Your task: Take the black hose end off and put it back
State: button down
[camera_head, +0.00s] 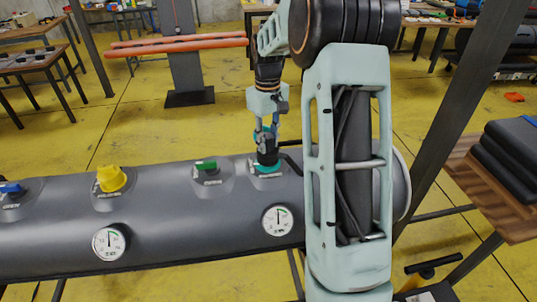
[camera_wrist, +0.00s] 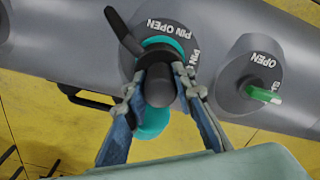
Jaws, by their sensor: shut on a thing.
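The black hose end (camera_head: 267,156) is at the teal valve fitting (camera_head: 266,170) on the grey tube (camera_head: 170,225), in the right part of the head view. My gripper (camera_head: 267,138) points down from above and is shut on it. In the wrist view, the fingers (camera_wrist: 162,80) clasp the hose end (camera_wrist: 160,88) from both sides. A black arm of it sticks out to the upper left. Teal parts of the fitting (camera_wrist: 154,122) show above and below it, with "PIN OPEN" lettering around. Whether the hose end is fully seated is hidden.
On the same tube, a green valve (camera_head: 206,165), a yellow cap (camera_head: 111,178) and a blue valve (camera_head: 11,188) stand to the left. Two gauges (camera_head: 278,220) (camera_head: 109,243) sit on its front. A dark post (camera_head: 455,110) and a wooden table (camera_head: 490,195) stand to the right.

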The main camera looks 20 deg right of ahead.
jog(key=shift+r+p, duration=1.7)
jog(key=shift+r, duration=0.55)
